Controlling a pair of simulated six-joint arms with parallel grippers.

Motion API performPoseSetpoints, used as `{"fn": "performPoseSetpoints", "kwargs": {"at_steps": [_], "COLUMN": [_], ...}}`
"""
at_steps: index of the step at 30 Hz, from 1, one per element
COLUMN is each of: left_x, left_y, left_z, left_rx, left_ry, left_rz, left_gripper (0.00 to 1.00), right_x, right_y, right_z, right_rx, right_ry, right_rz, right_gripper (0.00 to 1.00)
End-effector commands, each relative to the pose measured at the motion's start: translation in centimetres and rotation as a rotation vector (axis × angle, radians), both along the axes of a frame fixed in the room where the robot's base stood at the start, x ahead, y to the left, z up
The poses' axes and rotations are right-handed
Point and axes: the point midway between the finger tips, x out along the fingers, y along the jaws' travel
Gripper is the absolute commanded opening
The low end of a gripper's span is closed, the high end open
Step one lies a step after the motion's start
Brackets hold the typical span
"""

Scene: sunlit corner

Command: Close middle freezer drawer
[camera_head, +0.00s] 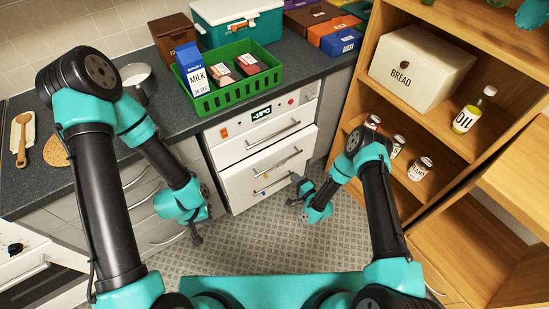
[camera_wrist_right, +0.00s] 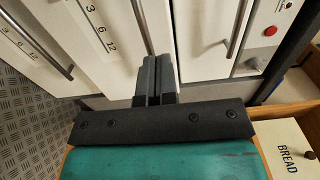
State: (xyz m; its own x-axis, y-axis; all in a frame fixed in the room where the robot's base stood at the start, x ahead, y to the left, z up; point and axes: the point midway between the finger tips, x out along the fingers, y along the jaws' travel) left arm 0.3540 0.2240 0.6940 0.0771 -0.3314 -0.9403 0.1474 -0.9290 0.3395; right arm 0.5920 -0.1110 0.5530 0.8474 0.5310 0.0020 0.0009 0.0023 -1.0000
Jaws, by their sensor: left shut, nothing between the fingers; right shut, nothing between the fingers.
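The white freezer (camera_head: 232,130) stands under the counter with stacked drawers. My right gripper (camera_head: 294,189) is shut and empty, low in front of the freezer's right side. In the right wrist view its closed fingers (camera_wrist_right: 155,80) overlap a white drawer front beside a bar handle (camera_wrist_right: 141,25); contact is unclear. My left gripper (camera_head: 196,236) is shut and empty, low in front of the cabinets left of the freezer.
A green crate (camera_head: 232,97) with a milk carton (camera_head: 192,68) and other packs sits on the counter above. A wooden shelf (camera_head: 448,135) with a bread box (camera_head: 420,68), an oil bottle (camera_head: 468,115) and jars stands at right. The floor (camera_head: 262,235) before the freezer is clear.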

Motion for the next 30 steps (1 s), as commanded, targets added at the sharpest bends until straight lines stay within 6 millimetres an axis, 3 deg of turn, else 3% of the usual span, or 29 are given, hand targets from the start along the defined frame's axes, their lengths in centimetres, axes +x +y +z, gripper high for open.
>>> {"fn": "performPoseSetpoints", "kwargs": {"at_steps": [11, 30], "left_x": [0.0, 0.0], "left_y": [0.0, 0.0], "left_z": [0.0, 0.0], "left_rx": [0.000, 0.000], "left_ry": [0.000, 0.000], "left_rz": [-0.002, -0.003], "left_gripper": [0.00, 0.00], "right_x": [2.1, 10.8], "right_y": [1.4, 6.8], "right_z": [0.0, 0.0], "right_rx": [-0.002, -0.003], "right_ry": [-0.002, -0.002], "right_rz": [0.002, 0.001], "right_gripper": [0.00, 0.00]}}
